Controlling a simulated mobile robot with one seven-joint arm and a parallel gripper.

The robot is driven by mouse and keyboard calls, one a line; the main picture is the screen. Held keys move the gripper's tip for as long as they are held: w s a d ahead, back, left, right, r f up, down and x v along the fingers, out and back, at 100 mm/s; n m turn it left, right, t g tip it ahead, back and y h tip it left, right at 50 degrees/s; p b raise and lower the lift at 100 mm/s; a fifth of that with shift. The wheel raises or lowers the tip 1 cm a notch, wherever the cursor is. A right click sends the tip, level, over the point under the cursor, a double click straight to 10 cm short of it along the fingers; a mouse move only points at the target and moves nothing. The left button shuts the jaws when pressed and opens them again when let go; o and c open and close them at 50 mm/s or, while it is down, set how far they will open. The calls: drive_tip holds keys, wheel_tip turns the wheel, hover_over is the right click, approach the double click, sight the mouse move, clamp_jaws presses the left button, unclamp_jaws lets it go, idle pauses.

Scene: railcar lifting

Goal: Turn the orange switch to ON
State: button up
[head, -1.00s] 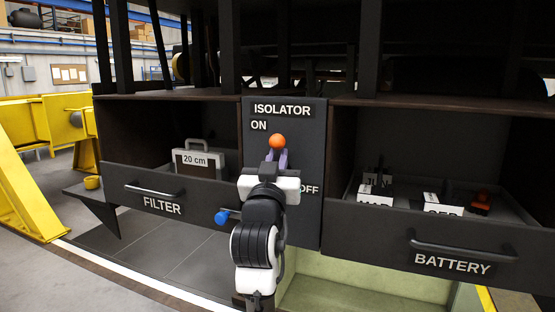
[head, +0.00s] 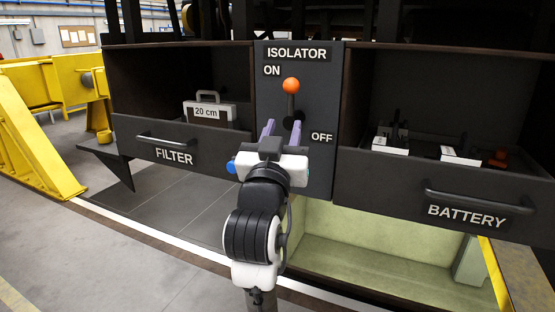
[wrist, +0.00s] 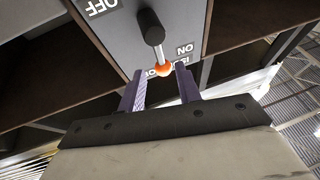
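The orange switch knob (head: 291,85) sits on a dark lever on the grey isolator panel (head: 325,100). The lever points up, with the knob just below and right of the ON label (head: 272,71). The OFF label (head: 322,136) is lower right. My gripper (head: 282,130) is in front of the panel, below the knob, with its purple fingers apart and empty. In the wrist view the gripper (wrist: 160,88) is open, and the orange knob (wrist: 164,70) shows beyond the fingertips, between their lines. The fingers do not touch the knob.
A FILTER drawer (head: 190,140) with a 20 cm case (head: 209,112) is at left. A BATTERY drawer (head: 440,180) holding several small items is at right. A yellow frame (head: 35,140) stands far left. Open floor lies at lower left.

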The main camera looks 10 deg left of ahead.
drive_tip(key=b+v, duration=0.1)
drive_tip(key=v, duration=0.4)
drive_tip(key=shift+s+f, duration=0.1)
